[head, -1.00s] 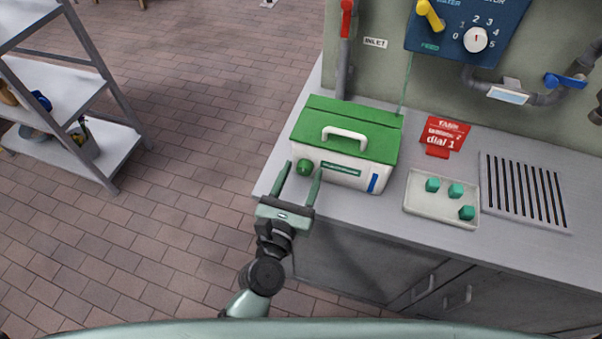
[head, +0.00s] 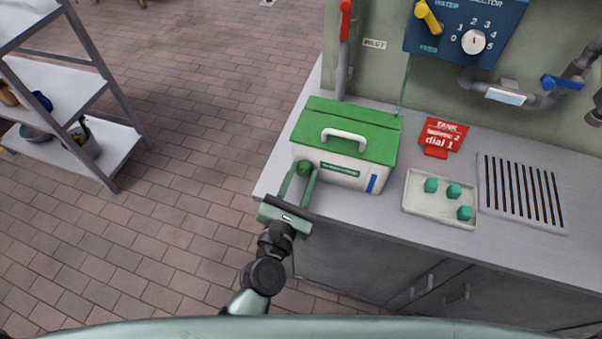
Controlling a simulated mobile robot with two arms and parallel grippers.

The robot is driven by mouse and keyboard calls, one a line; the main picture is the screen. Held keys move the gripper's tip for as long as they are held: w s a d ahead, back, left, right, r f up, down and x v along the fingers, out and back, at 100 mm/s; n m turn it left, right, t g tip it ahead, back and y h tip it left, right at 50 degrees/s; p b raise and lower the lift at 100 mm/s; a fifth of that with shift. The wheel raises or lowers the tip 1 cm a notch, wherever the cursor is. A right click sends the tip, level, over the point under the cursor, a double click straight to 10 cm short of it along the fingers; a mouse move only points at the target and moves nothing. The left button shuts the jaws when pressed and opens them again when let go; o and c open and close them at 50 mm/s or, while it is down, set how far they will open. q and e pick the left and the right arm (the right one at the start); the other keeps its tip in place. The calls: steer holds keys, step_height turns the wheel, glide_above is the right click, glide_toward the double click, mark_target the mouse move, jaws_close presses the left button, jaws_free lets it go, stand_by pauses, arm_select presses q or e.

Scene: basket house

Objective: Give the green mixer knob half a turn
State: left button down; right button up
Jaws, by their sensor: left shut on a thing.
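The green mixer knob (head: 305,168) is a round knob on the front left of a white box with a green lid (head: 350,130). The box stands on the grey counter and has a white handle on top. My left gripper (head: 304,176) reaches up from the counter's front edge, its two green fingers closed on the sides of the knob. The fingers cover part of the knob's sides. My right gripper is not in view.
A white tray (head: 414,205) with green pieces lies right of the box, beside a slotted drain grille (head: 522,192). A red sign (head: 443,134) stands behind the tray. A blue panel (head: 436,46) with a dial and yellow lever hangs on the wall. A shelf rack (head: 92,60) stands at left.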

arm_select(q)
steer(key=m+p, duration=0.1)
steer(key=m, duration=0.3)
steer(key=shift+d+m, duration=0.1)
steer(key=shift+m, duration=0.2)
steer(key=m+p, duration=0.1)
steer(key=m, duration=0.2)
steer(key=shift+m+p, duration=0.3)
steer(key=shift+m, duration=0.1)
steer(key=m+p, duration=0.1)
steer(key=m, duration=0.3)
steer(key=shift+p, duration=0.3)
steer(key=m+p, duration=0.1)
steer(key=m, duration=0.4)
steer(key=shift+f, duration=0.1)
steer(key=m+p, duration=0.1)
steer(key=m, duration=0.2)
steer(key=shift+f+m+p, duration=0.1)
steer(key=shift+m+p, duration=0.2)
steer(key=shift+p, duration=0.05)
steer(key=m+p, duration=0.1)
steer(key=m, duration=0.2)
steer(key=shift+f+m, duration=0.1)
steer(key=shift+m, duration=0.2)
steer(key=m, duration=0.3)
steer(key=shift+m+p, duration=0.3)
steer(key=shift+p, duration=0.05)
steer(key=shift+f+m, duration=0.1)
steer(key=shift+m, duration=1.7)
